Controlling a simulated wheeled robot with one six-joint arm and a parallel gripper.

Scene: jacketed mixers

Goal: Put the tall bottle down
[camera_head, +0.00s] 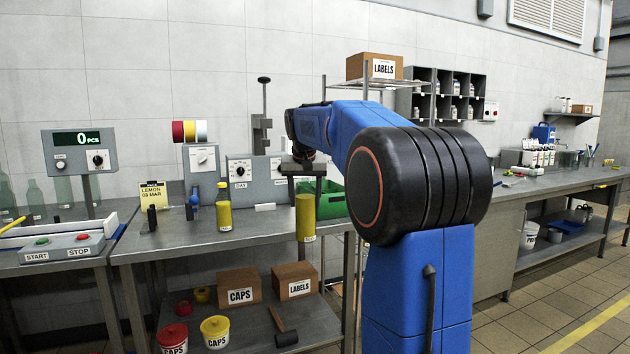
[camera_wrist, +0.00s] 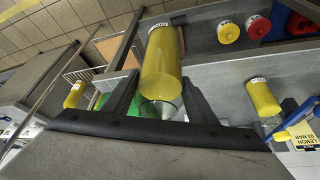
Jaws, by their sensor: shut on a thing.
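The tall bottle (camera_head: 305,218) is yellow and hangs upright below my gripper (camera_head: 304,177), with its upper part hidden in the head view. In the wrist view, my gripper (camera_wrist: 157,108) is shut on the bottle's narrow clear upper part, with a dark finger on each side. The yellow body of the bottle (camera_wrist: 162,62) points away from the gripper. In the head view its base overlaps the front edge of the grey table (camera_head: 268,231); I cannot tell the gap beneath it.
A green bin (camera_head: 333,200) is behind the held bottle. Control boxes (camera_head: 253,178) line the back. Bare tabletop shows between the two yellow bottles.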

